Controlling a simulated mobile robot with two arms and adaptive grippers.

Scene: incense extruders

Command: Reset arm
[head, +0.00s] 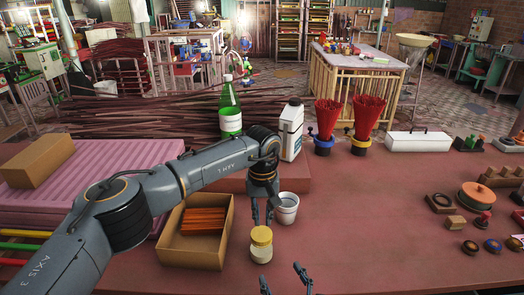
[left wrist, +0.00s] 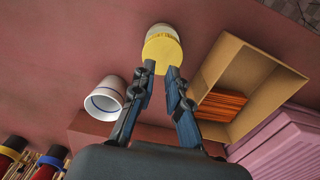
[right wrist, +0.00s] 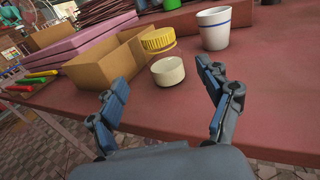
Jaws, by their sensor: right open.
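A small jar with a yellow lid (head: 261,237) and a pale body (head: 261,254) stands on the red table between the cardboard box and the white cup. In the right wrist view the lid (right wrist: 158,40) appears above the pale body (right wrist: 168,72), with a gap between them; what fills it is unclear. My left gripper (head: 263,222) points down just behind the jar. In the left wrist view its fingers (left wrist: 161,73) are apart, the tips overlapping the lid's edge, with nothing clearly between them. My right gripper (head: 285,283) is open and empty at the front edge; it also shows in the right wrist view (right wrist: 163,88).
The cardboard box (head: 226,250) with orange sticks is left of the jar. The white cup (head: 287,209) is close to my left gripper. A green bottle (head: 230,110) and white jug (head: 291,130) stand behind.

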